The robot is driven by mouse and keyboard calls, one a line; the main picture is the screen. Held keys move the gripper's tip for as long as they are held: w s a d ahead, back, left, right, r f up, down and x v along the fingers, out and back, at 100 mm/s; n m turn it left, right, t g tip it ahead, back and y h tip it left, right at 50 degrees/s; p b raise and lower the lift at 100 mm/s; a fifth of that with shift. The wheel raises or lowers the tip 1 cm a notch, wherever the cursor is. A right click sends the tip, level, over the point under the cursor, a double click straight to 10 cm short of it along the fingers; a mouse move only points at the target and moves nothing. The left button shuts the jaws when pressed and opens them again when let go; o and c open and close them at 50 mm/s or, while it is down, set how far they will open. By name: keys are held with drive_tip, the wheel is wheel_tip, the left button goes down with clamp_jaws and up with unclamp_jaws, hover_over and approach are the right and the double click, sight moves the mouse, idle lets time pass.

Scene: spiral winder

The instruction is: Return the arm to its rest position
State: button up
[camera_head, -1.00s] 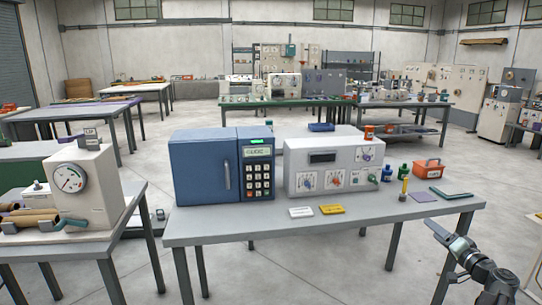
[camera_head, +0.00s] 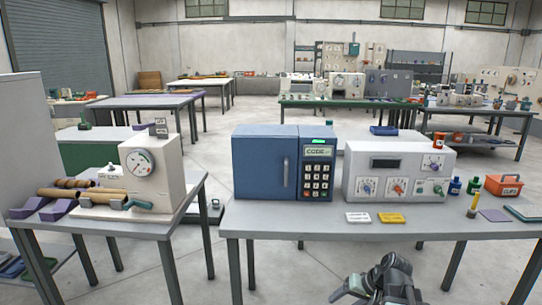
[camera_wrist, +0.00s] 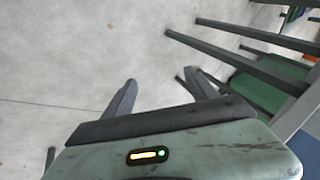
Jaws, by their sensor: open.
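My gripper (camera_head: 350,289) shows at the bottom of the head view, low in front of the grey table (camera_head: 285,222) and apart from it. In the wrist view its two dark fingers (camera_wrist: 161,92) stand well apart with only bare concrete floor between them. It is open and empty. My folded arm shows behind the gripper in the head view and hides part of the floor.
The table carries a blue keypad box (camera_head: 265,163), a white control panel (camera_head: 398,172), a white card (camera_head: 358,217), a yellow card (camera_head: 391,218) and an orange clips box (camera_head: 504,186). A gauge machine (camera_head: 153,172) stands on the left table. Floor shows between the tables.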

drive_tip(key=s+a+f+n+g+h, duration=0.2)
drive_tip(key=s+a+f+g+h, duration=0.15)
drive_tip(key=s+a, duration=0.45)
wheel_tip(320, 180, up, 19)
drive_tip(key=w+h+p, duration=0.1)
drive_tip(key=p, duration=1.7)
drive_tip(key=shift+a+f, duration=0.15)
drive_tip(key=shift+a, duration=0.05)
